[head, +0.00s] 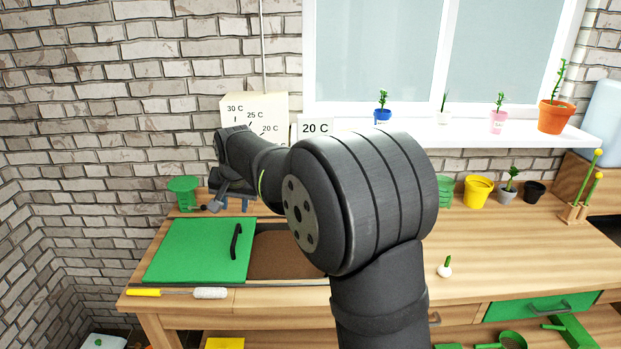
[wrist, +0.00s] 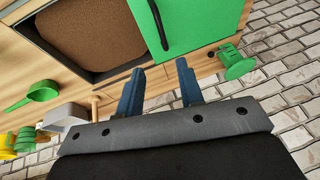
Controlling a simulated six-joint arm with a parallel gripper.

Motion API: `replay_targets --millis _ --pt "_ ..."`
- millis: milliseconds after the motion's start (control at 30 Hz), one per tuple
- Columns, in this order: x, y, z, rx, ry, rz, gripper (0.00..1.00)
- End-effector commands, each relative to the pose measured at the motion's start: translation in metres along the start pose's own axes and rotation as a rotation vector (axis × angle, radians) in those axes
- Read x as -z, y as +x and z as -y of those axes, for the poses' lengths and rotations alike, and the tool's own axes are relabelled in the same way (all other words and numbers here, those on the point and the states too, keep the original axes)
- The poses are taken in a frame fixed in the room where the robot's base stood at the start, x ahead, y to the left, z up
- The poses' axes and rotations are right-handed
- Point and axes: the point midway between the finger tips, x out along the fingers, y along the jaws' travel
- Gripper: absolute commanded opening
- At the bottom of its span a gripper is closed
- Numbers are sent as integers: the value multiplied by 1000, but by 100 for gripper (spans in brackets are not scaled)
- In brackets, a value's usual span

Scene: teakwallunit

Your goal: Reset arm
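My gripper (wrist: 157,88) shows two blue fingers spread apart in the wrist view, with nothing between them. In the head view my gripper (head: 232,203) is small and partly hidden by my arm, above the back of the wooden workbench (head: 470,255). It is behind the green sliding lid (head: 195,250) and the brown soil bin (head: 275,252). In the wrist view the green lid (wrist: 205,18) and the soil bin (wrist: 85,35) lie beyond the fingertips. I cannot tell the gap between fingers and bench.
A green stand (wrist: 234,62) is close to the right finger. A thermostat box (head: 255,115) stands behind my arm. Potted plants line the windowsill (head: 500,136). Pots, including a yellow one (head: 478,190), stand at the back right. A yellow-handled tool (head: 175,292) lies along the front edge.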

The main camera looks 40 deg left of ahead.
Motion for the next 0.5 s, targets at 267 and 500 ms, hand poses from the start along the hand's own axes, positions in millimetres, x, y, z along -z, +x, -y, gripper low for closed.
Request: replay_targets --millis 267,500 --pt "-1 43 0 -2 0 4 34" --pt "-1 91 -1 -2 0 3 34"
